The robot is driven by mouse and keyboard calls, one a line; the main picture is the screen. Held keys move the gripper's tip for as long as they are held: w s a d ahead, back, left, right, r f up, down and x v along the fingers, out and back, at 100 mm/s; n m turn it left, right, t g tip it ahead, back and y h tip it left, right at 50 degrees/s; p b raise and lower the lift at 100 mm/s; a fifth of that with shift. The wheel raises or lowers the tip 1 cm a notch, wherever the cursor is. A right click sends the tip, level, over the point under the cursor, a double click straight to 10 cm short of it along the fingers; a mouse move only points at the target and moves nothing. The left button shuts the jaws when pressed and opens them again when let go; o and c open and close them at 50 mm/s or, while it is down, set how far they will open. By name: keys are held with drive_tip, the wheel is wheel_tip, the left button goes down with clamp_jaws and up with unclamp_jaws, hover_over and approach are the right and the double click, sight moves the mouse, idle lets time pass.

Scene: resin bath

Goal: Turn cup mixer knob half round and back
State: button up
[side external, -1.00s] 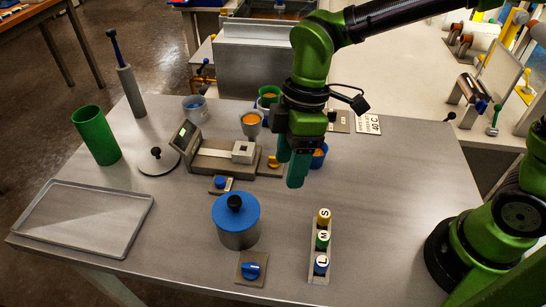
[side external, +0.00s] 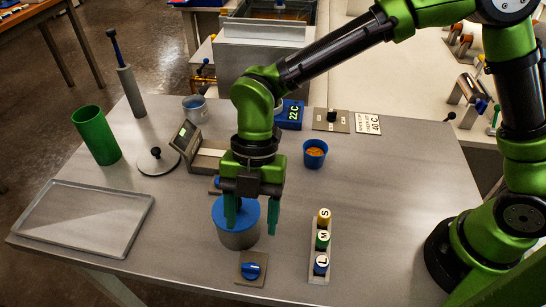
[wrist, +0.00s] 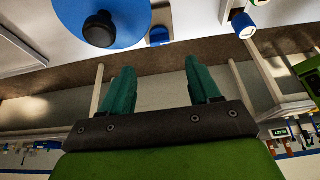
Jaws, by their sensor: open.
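A grey pot (side external: 238,240) with a blue lid (side external: 219,211) stands at the front middle of the table. A blue knob (side external: 252,270) on a small brown plate sits in front of it. No label shows which is the cup mixer's knob. My gripper (side external: 251,214) points down, open and empty, at the pot in the side view. One finger overlaps the lid and hides part of it; the other is just right of it. In the wrist view my gripper (wrist: 160,68) has nothing between its fingers. The lid (wrist: 130,15) and its black top knob (wrist: 100,28) lie beyond the left finger.
A rack (side external: 319,266) with S, M and L pieces stands right of the pot. A grey tray (side external: 55,190) and a green cylinder (side external: 96,137) are at left. A blue cup (side external: 315,154) stands behind. The right middle of the table is clear.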

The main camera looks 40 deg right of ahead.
sight(251, 266)
drive_tip(key=x, duration=1)
drive_tip(key=shift+c, duration=0.2)
drive_tip(key=c, duration=1)
